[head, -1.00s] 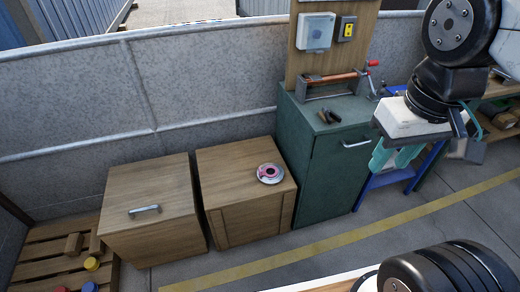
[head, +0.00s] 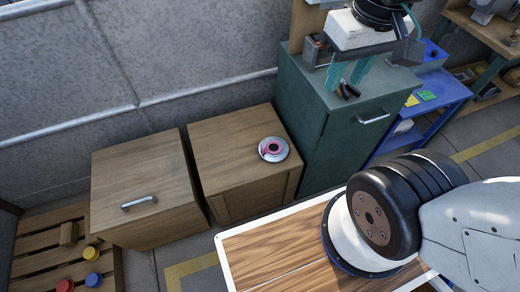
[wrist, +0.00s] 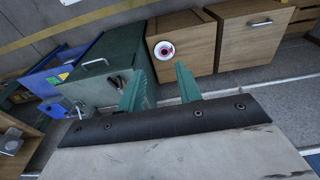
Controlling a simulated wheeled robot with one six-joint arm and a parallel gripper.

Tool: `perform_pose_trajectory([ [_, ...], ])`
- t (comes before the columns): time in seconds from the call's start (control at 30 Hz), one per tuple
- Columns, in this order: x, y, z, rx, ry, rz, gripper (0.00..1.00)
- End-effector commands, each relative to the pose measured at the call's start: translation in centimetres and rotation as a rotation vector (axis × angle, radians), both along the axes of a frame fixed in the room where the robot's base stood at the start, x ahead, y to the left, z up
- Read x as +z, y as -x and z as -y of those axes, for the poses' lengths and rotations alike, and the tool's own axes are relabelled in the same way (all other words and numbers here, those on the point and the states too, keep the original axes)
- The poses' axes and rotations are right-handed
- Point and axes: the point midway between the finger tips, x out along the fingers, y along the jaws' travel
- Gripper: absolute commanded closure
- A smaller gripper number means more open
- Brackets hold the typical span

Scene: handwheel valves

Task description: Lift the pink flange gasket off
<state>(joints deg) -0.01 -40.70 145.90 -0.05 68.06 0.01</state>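The pink flange gasket (head: 273,146) lies on a round grey flange-like piece (head: 284,153) on top of a wooden box (head: 225,132). The pink gasket also shows in the wrist view (wrist: 165,49), above and between my fingers. At this size I cannot tell how the gasket sits on the grey piece. My gripper (head: 345,80) has teal fingers and shows over the green cabinet, to the right of the gasket and apart from it. In the wrist view my gripper (wrist: 159,78) has its fingers spread, with nothing between them.
The green cabinet (head: 315,140) stands right of the box, with pliers (head: 348,90) on top. A second wooden box (head: 135,180) with a handle stands to the left. A pallet (head: 40,245) with coloured caps is at lower left. A blue stand (head: 435,100) is at right.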

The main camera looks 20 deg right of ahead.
Motion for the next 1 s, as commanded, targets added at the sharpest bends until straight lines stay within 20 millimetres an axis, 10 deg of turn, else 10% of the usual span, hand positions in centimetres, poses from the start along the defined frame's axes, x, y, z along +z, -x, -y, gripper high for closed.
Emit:
perform_pose_trajectory([
  [0.47, -10.2, -17.1, -1.2, 0.010, -0.021, -0.001, 0.65],
  [0.7, -20.2, -23.9, -2.0, 0.008, -0.024, 0.005, 0.65],
  [1.0, -35.9, -27.9, -2.6, 0.004, -0.018, 0.014, 0.65],
])
